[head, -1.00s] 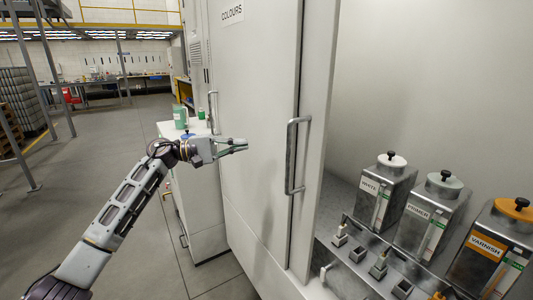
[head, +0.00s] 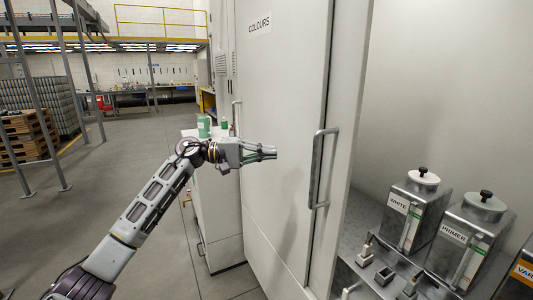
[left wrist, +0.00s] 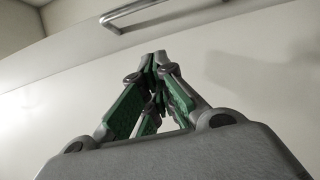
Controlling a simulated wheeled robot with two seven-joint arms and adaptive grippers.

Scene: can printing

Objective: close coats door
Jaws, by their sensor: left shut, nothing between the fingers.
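The open coats cabinet shows at the right of the head view, with the white (head: 412,210) and primer (head: 470,235) containers inside. A narrow pale door panel (head: 350,130) stands at its left side, with a long upright metal handle (head: 318,170) along it. I cannot tell how far this door is swung. My left gripper (head: 275,152) is shut and empty, left of the handle and in front of the white panel labelled COLOURS (head: 285,90). In the left wrist view its fingertips (left wrist: 158,58) meet, and a metal handle (left wrist: 150,14) shows beyond them. My right gripper is out of view.
Small metal holders (head: 385,275) stand in front of the containers. A white side unit (head: 218,205) with green cups (head: 204,126) stands behind my left arm.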

